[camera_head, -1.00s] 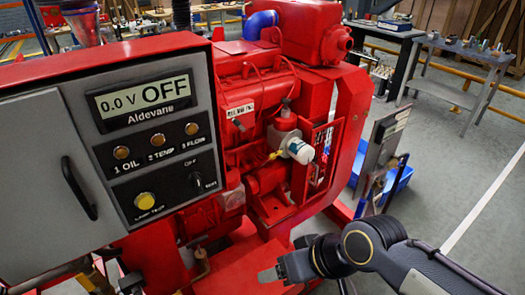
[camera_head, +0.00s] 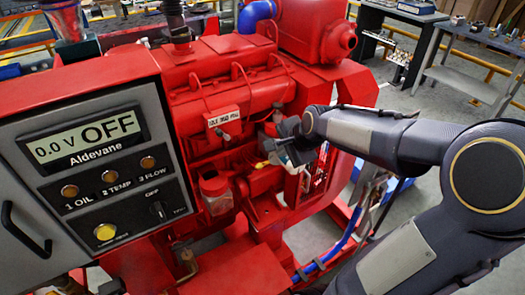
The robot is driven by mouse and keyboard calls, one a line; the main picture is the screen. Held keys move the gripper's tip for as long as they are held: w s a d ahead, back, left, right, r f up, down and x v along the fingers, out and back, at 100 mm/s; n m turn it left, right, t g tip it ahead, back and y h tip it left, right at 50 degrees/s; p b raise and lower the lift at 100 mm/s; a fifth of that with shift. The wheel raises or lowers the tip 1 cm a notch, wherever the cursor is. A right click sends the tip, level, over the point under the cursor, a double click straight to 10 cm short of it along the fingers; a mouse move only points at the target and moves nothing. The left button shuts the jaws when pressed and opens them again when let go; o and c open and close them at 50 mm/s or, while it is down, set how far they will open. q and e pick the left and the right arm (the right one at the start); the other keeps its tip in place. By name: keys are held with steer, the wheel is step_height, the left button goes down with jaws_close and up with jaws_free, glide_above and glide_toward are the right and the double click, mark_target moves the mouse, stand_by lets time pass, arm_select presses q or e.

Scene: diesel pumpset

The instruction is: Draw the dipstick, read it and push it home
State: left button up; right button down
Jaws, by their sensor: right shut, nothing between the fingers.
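The red diesel engine (camera_head: 215,85) fills the middle of the view. A small yellow piece (camera_head: 261,165), possibly the dipstick's handle, shows on the engine's side, just left of and below my right gripper. My right gripper (camera_head: 272,147) reaches in from the right and is shut and empty. It is in front of the engine's side, close to the yellow piece. I cannot tell whether it touches it. The gripper and wrist hide most of the white filter (camera_head: 299,160). My left gripper is out of view.
The grey control panel (camera_head: 85,160), reading 0.0 V OFF, stands close at the left. A clear jar with a red lid (camera_head: 215,192) sits below the gripper's left. A blue hose (camera_head: 325,258) runs low at the right. Workbenches (camera_head: 470,85) stand at the back right.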

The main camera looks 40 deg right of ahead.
mark_target(263, 164)
steer(key=x, duration=1.3)
steer(key=shift+w+a+f, duration=0.1)
steer(key=shift+w+f, duration=0.05)
steer(key=shift+f, duration=0.1)
steer(key=b+x, duration=0.6)
steer(key=x, duration=0.5)
steer(key=shift+f+b, duration=0.3)
steer(key=shift+b, duration=0.1)
steer(key=shift+a+r, duration=0.1)
